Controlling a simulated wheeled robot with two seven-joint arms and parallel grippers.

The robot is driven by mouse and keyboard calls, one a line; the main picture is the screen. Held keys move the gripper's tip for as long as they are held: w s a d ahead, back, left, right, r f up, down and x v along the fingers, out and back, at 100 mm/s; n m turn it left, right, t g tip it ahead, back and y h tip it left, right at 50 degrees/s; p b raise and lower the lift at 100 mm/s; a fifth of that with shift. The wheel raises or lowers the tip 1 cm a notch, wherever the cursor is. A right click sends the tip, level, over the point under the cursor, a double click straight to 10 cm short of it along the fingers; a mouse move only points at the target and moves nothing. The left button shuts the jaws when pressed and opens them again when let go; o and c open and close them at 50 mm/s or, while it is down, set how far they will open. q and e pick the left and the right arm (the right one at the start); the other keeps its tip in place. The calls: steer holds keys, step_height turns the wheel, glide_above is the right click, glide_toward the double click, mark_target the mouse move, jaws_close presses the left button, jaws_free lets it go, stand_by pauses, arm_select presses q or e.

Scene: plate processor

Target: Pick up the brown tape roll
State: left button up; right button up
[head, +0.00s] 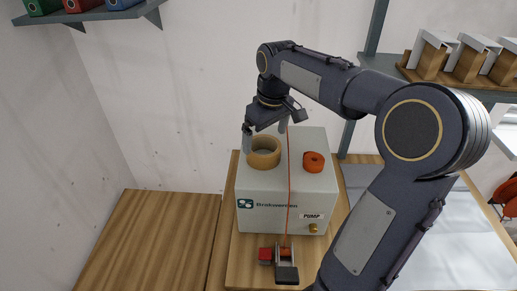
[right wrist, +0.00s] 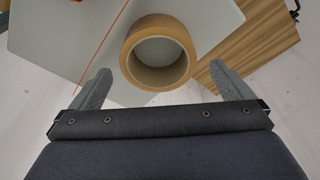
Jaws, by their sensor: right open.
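The brown tape roll (head: 264,152) lies flat on top of the white pump box (head: 262,213), near its left side. In the right wrist view the roll (right wrist: 158,78) appears ahead of and between the two fingers, with its round opening facing the camera. My right gripper (head: 265,136) is open above the box, with its fingers on either side of the roll's far part in the head view. It also shows in the right wrist view (right wrist: 162,85), with no contact visible. My left gripper is in neither view.
A thin orange cord (head: 289,195) runs down the box front. Shelves hang at both upper sides.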

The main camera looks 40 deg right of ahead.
mark_target(263, 145)
steer(key=f, duration=0.2)
steer(key=w+f, duration=0.1)
steer(key=f, duration=0.1)
steer(key=shift+d+f+p, duration=0.1)
steer(key=shift+f+p, duration=0.2)
steer(key=shift+f, duration=0.05)
steer(key=c, duration=0.9)
